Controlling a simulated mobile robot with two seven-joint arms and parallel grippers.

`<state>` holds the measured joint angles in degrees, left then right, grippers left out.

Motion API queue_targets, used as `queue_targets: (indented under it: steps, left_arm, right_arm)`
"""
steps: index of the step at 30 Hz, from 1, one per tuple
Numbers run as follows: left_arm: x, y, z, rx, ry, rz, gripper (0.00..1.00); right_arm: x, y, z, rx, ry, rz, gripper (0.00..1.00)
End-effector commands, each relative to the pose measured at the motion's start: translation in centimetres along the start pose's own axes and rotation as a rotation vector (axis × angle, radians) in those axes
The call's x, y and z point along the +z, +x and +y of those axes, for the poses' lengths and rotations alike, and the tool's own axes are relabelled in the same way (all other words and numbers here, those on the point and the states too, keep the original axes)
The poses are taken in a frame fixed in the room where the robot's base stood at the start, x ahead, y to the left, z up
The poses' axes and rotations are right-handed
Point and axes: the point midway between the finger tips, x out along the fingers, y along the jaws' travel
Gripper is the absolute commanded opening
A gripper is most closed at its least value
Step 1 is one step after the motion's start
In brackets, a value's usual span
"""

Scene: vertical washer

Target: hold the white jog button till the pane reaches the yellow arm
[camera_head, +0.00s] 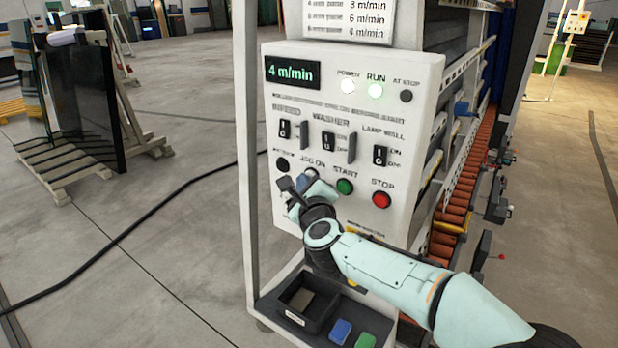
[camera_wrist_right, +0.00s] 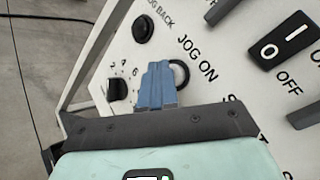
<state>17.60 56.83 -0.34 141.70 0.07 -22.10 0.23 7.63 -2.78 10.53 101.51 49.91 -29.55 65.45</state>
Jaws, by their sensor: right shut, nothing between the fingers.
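The white jog button (camera_wrist_right: 180,74) sits under the label "JOG ON" on the washer's control panel (camera_head: 330,222). In the wrist view its right part shows and the rest is hidden by my fingers. My right gripper (camera_head: 304,180) is shut and empty, its blue fingertips also in the wrist view (camera_wrist_right: 160,72) at the button. I cannot tell whether they press it. The display (camera_head: 291,72) reads 4 m/min. I cannot make out the moving pane or the yellow arm. My left gripper is out of view.
The green START button (camera_head: 345,187) and red STOP button (camera_head: 381,200) are close to my right gripper. A black tray (camera_head: 277,306) stands below the panel, with blue and green pads beside it. Orange rollers (camera_head: 462,190) run behind the panel. Dark panes (camera_head: 88,80) lean at left.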

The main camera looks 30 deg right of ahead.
Motion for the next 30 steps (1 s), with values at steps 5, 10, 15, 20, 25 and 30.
queue_targets:
  steps: [5,10,15,20,25,30]
  left_arm:
    - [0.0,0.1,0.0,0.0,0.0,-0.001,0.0]
    - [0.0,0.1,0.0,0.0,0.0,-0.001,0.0]
    - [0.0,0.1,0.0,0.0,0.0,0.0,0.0]
    - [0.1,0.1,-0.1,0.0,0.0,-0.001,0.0]
    - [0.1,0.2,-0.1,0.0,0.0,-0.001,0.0]
    - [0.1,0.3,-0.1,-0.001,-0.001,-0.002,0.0]
  right_arm:
    - [0.5,-0.7,0.5,0.001,0.0,-0.001,0.0]
    - [0.6,-0.8,0.7,0.001,-0.001,0.0,0.0]
    - [0.6,-0.9,0.7,0.002,-0.001,-0.001,0.0]
    - [1.2,-1.6,1.2,0.003,-0.001,-0.003,0.0]
    - [2.1,-2.8,2.1,0.004,-0.001,-0.004,0.0]
    - [2.9,-3.9,2.9,0.003,0.0,-0.003,0.0]
